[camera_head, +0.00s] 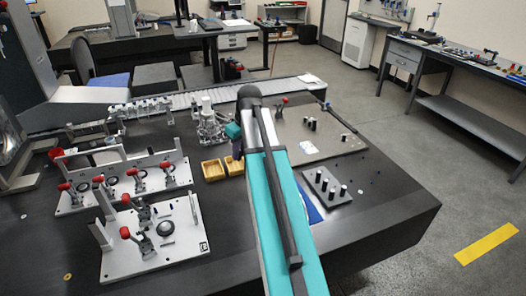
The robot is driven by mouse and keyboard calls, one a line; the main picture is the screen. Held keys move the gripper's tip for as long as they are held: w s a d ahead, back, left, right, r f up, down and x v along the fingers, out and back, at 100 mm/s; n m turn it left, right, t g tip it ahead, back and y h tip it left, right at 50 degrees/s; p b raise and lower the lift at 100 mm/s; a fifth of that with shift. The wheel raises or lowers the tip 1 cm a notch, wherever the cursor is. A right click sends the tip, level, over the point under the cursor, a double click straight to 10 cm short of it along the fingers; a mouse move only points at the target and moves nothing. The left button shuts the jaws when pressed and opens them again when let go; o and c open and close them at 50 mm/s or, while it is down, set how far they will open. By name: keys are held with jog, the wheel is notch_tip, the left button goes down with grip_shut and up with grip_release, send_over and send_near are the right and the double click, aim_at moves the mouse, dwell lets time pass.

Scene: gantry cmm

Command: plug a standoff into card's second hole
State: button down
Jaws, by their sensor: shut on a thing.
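My teal arm reaches up from the bottom edge over the table, and its far end bends down behind its own link. My gripper is hidden behind the arm, so what it holds cannot be seen. A dark grey block (318,178) right of the arm bears several small upright black posts with pale tops, which look like standoffs. A blue flat piece (312,213), possibly the card, shows partly between the arm and that block. Its holes cannot be made out.
Fixture plates with red-tipped clamps (165,257) fill the table's left side. Yellow bins (213,170) sit left of the arm. A grey plate (323,150) with small posts lies behind the block. The black table's (385,215) right front is mostly clear.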

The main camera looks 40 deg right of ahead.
jog(key=a+r, duration=0.3)
jog(key=a, duration=1.1)
jog(key=a+r+m, duration=0.1)
jog(key=a+r, duration=0.2)
jog(key=a, duration=1.2)
jog(key=shift+a+r, duration=0.2)
jog(key=shift+s, duration=0.15)
